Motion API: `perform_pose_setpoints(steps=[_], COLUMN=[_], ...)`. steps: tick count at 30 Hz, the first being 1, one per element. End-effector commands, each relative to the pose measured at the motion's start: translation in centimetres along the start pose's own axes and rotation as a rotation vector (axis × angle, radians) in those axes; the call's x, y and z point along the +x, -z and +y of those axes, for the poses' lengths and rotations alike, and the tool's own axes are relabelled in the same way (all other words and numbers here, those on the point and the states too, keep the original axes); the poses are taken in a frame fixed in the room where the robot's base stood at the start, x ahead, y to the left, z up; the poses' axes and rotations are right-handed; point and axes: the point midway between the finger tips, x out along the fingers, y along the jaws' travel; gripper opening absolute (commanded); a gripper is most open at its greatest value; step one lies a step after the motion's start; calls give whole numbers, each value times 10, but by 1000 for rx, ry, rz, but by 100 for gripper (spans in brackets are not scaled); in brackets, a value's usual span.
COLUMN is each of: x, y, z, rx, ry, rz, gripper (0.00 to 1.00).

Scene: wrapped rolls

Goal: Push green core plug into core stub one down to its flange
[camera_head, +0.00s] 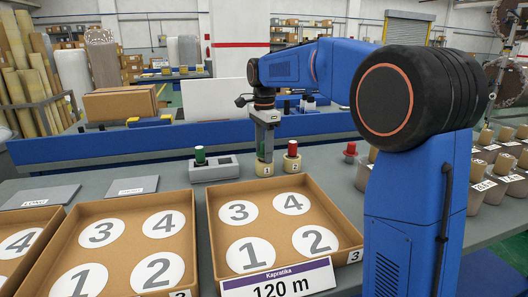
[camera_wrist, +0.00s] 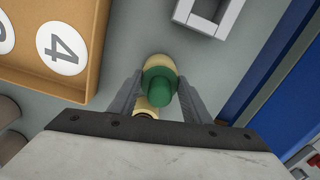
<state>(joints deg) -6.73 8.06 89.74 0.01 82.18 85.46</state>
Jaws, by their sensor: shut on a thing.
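My gripper (camera_head: 264,150) points down over core stub one (camera_head: 264,169), a short tan stub marked 1 on the bench. In the wrist view my gripper (camera_wrist: 159,87) has its two grey fingers on either side of a green core plug (camera_wrist: 159,84) and is shut on it. The tan stub (camera_wrist: 158,62) shows just beyond and under the plug.
Stub two (camera_head: 292,167) stands close on the right with a red plug (camera_head: 292,149) on top. A grey holder (camera_head: 222,172) at left carries another green plug (camera_head: 200,155). Numbered cardboard trays (camera_head: 345,228) lie in front. Another red plug (camera_head: 350,149) stands farther right.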

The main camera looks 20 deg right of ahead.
Motion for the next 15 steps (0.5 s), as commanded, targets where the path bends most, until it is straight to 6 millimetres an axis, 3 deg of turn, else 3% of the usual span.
perform_pose_setpoints(steps=[15], x=[-22], y=[0], z=[0], rx=[0], ry=[1], rz=[0], gripper=[22])
